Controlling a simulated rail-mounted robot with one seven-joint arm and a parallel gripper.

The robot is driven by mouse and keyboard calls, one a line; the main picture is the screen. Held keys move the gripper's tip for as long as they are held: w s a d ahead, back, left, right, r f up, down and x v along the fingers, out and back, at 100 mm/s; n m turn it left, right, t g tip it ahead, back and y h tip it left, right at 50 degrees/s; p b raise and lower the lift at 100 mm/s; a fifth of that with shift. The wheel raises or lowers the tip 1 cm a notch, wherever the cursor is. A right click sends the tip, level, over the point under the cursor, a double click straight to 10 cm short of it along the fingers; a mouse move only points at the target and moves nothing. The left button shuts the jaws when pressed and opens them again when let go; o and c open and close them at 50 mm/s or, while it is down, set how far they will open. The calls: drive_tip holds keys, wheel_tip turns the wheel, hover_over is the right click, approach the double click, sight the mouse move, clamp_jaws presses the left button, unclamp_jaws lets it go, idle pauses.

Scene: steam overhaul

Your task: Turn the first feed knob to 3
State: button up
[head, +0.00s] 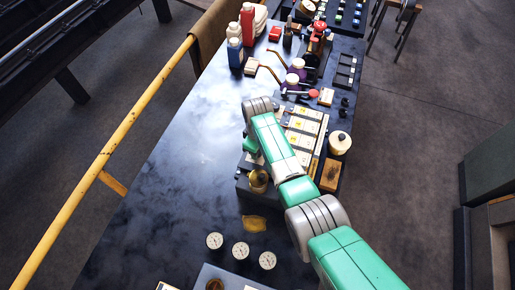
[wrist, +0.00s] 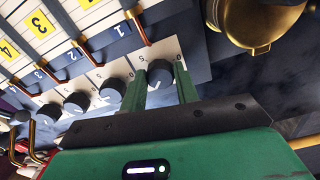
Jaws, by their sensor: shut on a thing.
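The first feed knob (wrist: 160,75) is a round black knob on a pale plate, at the right end of a row of similar knobs in the wrist view. My gripper (wrist: 162,70) has its two green fingers shut on this knob, one on each side. Small scale marks show around the knob, but I cannot read its setting. A label "1" (wrist: 122,28) sits above the row. In the head view the lubricator box (head: 243,184) is on the dark bench, and my arm covers its knob side. The knob is hidden there.
A brass cup (wrist: 258,22) stands close to the right of the knob and also shows in the head view (head: 259,181). The neighbouring knob (wrist: 113,90) is just left of my fingers. Copper pipes (wrist: 137,28) rise behind. Three gauges (head: 240,250) lie on the bench, whose left part is clear.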

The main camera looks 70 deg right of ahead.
drive_tip(key=shift+r, duration=0.1)
drive_tip(key=o, duration=1)
drive_tip(key=shift+c, duration=0.2)
wheel_tip(320, 180, up, 8)
drive_tip(key=shift+f+p, duration=0.15)
drive_tip(key=shift+p, duration=0.35)
